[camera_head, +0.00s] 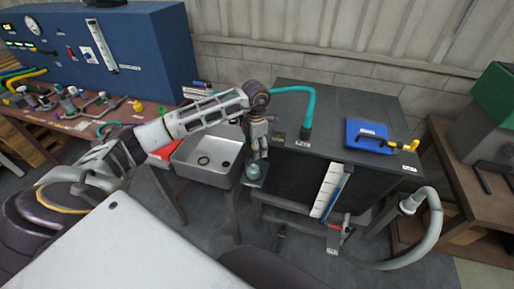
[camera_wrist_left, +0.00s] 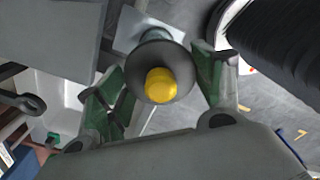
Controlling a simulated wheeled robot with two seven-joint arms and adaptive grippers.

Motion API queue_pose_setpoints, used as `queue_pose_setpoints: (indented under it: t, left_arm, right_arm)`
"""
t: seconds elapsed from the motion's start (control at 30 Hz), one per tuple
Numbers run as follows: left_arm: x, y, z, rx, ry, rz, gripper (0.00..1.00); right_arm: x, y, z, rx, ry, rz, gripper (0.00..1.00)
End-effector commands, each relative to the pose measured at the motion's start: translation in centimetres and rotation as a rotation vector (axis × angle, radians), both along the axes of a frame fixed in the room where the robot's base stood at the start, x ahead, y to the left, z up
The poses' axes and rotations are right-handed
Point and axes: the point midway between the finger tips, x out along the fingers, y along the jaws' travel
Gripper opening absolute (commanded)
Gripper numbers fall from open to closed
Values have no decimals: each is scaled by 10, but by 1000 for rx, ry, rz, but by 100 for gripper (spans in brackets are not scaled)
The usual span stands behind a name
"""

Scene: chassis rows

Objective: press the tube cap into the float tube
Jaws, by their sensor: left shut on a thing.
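My left gripper (camera_head: 257,150) reaches in from the left and points down beside the dark cart, over a small ledge. In the left wrist view its green-padded fingers (camera_wrist_left: 158,88) are closed around a round dark-grey piece with a yellow knob (camera_wrist_left: 160,84), which looks like the tube cap. Just below the fingers in the head view is a grey-blue, glassy round piece (camera_head: 254,171) on the ledge; it may be the float tube's top. I cannot tell whether cap and tube touch. My right gripper is not in view.
A metal sink (camera_head: 211,158) is left of the gripper.

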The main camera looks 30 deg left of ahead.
Motion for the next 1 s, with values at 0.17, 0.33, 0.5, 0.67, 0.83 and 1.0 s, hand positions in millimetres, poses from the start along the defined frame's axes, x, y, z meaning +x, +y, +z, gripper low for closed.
queue_pose_setpoints:
  t: [0.17, 0.33, 0.5, 0.67, 0.83, 1.0]
  left_arm:
    - [1, 4, 2, -1, 0, 149, 43]
    - [1, 6, 4, -2, 0, 292, 43]
    - [1, 9, 5, -2, 2, 425, 43]
    - [2, 11, 6, -2, 2, 513, 43]
    - [2, 11, 7, -2, 2, 556, 43]
    - [2, 12, 7, -2, 2, 561, 43]
  right_arm:
    - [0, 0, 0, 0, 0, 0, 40]
    - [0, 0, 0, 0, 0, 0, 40]
    - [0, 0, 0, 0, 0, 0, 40]
    - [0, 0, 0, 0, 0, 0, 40]
    - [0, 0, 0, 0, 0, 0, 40]
    - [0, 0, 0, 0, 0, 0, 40]
